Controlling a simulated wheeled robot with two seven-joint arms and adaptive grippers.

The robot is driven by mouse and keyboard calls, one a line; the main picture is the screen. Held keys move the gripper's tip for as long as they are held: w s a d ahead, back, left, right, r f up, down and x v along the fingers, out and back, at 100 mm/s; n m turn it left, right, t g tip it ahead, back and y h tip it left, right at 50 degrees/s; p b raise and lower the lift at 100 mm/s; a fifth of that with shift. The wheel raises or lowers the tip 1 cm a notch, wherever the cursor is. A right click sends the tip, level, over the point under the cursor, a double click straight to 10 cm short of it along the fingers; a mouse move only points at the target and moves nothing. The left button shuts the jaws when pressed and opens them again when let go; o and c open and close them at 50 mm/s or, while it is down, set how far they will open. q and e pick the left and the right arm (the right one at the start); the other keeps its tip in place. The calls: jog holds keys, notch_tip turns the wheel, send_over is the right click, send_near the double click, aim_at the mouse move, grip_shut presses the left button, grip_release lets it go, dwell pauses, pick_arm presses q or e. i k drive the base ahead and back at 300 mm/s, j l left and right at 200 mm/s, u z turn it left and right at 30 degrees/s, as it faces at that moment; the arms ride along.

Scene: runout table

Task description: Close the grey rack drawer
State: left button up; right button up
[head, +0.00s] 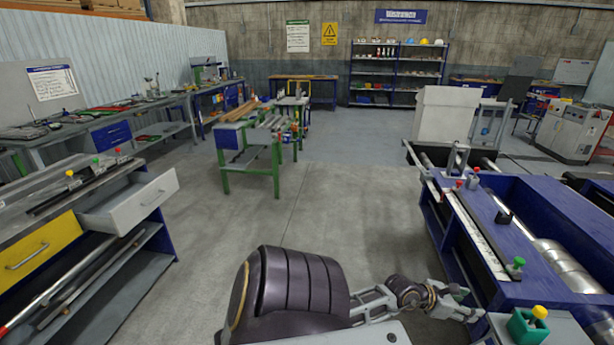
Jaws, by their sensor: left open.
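The grey rack drawer (135,205) is pulled out of the rack at the left, its pale front with a handle facing right into the aisle. The drawer looks empty inside. My left gripper (468,303) is at the lower right, far from the drawer, beside the blue machine table. It is open, and I see nothing held in it. My right gripper is not in view.
The rack (166,258) also has a yellow drawer (38,250) that looks shut, and bars on its shelves. The blue runout table (560,220) stands at the right. A green-legged bench (277,165) stands further back. The grey floor between is clear.

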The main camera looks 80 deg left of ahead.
aim_at(118, 209)
jog(key=u, duration=3.85)
